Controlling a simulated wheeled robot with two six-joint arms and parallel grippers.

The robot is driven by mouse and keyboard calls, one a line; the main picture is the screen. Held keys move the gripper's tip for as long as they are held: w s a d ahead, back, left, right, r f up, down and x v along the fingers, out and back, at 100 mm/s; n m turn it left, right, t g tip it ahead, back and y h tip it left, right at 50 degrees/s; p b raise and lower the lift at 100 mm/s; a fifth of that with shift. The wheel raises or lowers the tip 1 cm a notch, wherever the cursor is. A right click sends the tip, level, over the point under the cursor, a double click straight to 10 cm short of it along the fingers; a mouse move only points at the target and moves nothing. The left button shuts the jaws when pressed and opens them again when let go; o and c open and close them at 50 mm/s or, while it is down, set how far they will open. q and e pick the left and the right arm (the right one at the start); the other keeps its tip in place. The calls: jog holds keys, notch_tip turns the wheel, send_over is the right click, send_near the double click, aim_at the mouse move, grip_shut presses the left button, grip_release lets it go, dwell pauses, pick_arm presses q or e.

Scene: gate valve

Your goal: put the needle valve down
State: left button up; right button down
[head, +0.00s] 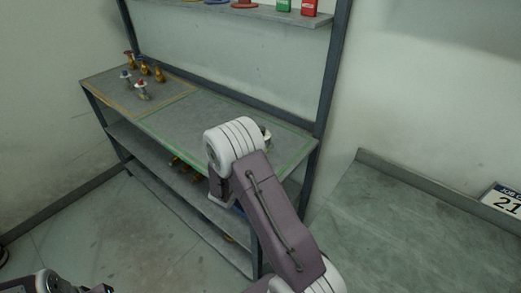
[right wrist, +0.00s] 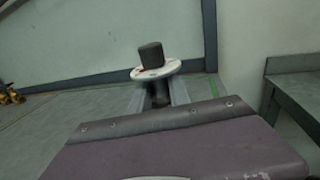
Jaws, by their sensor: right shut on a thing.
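The needle valve (right wrist: 156,68) has a white round disc with a dark knob on top. It stands roughly upright between the fingers of my right gripper (right wrist: 158,96), which is shut on it. Its lower part is mostly hidden by the gripper. In the head view a bit of the white disc (head: 267,134) shows behind my right arm, over the right end of the workbench (head: 190,122), inside a green outline. I cannot tell whether the valve touches the bench top. My left gripper is not in view; only part of my left arm shows at the lower left.
Several valves (head: 142,91) with brass bodies stand at the bench's far left, inside a yellow outline. A dark upright post (head: 333,75) rises behind the right end. A shelf above holds red and green boxes (head: 309,8). A grey table (head: 400,220) stands at the right.

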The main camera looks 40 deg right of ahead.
notch_tip(320, 180, down, 4)
jog(key=shift+r, duration=0.25)
jog(key=shift+w+f, duration=0.15)
jog(key=shift+f, duration=0.15)
jog(key=shift+f+b, duration=0.15)
jog(key=shift+b, duration=0.15)
jog(key=c, duration=1.2)
grip_release()
jog(key=shift+c, duration=0.2)
